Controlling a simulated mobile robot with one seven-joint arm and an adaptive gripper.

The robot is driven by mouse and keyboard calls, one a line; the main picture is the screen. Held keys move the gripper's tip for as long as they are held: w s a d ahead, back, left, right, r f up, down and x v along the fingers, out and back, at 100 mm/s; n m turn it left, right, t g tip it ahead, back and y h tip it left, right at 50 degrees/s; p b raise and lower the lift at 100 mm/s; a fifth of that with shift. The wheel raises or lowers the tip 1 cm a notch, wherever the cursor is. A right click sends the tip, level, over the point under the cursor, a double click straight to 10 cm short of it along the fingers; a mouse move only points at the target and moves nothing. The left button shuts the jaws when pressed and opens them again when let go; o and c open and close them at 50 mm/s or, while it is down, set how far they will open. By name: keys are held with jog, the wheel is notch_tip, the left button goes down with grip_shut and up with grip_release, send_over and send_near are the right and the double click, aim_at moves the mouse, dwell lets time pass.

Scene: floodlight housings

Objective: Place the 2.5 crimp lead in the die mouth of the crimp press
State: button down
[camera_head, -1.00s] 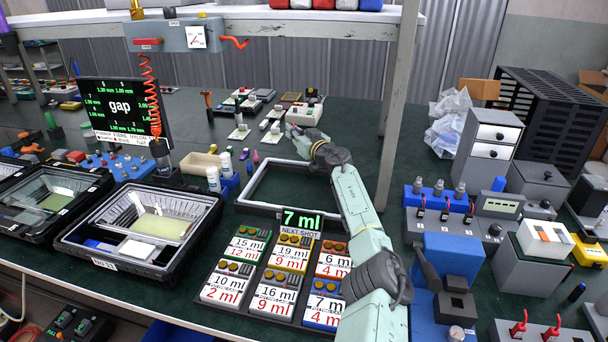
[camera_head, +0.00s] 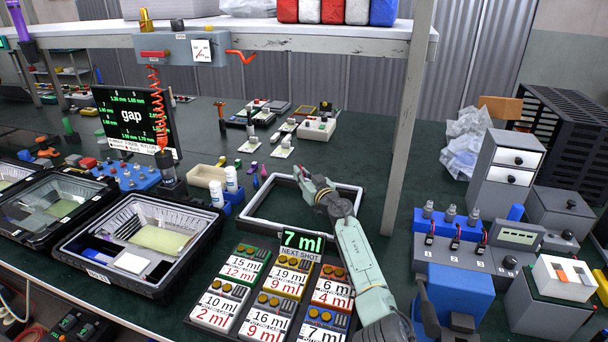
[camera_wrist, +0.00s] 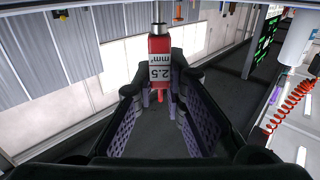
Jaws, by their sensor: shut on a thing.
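The 2.5 crimp lead (camera_wrist: 160,62) shows in the wrist view as a red block with a white label reading 2.5 mm². A metal pin is at its top and a red tip is below. My gripper (camera_wrist: 160,92) is shut on it, with a finger on each side. In the head view my gripper (camera_head: 304,178) is above the black-framed tray; the lead is too small to make out there. A blue machine with a black lever (camera_head: 460,290), which looks like the crimp press, stands at the lower right, apart from my gripper. Its die mouth cannot be made out.
A white-rimmed black frame (camera_head: 262,226) lies below my gripper. Labelled cards (camera_head: 238,268) lie in front of it. A grey unit with several switches (camera_head: 455,240) and a drawer cabinet (camera_head: 503,170) stand to the right. A shelf post (camera_head: 408,130) rises behind the arm.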

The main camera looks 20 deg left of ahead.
jog(key=shift+f, duration=0.6)
jog(key=shift+f, duration=0.1)
jog(key=c, duration=1.6)
grip_release()
jog(key=shift+c, duration=0.2)
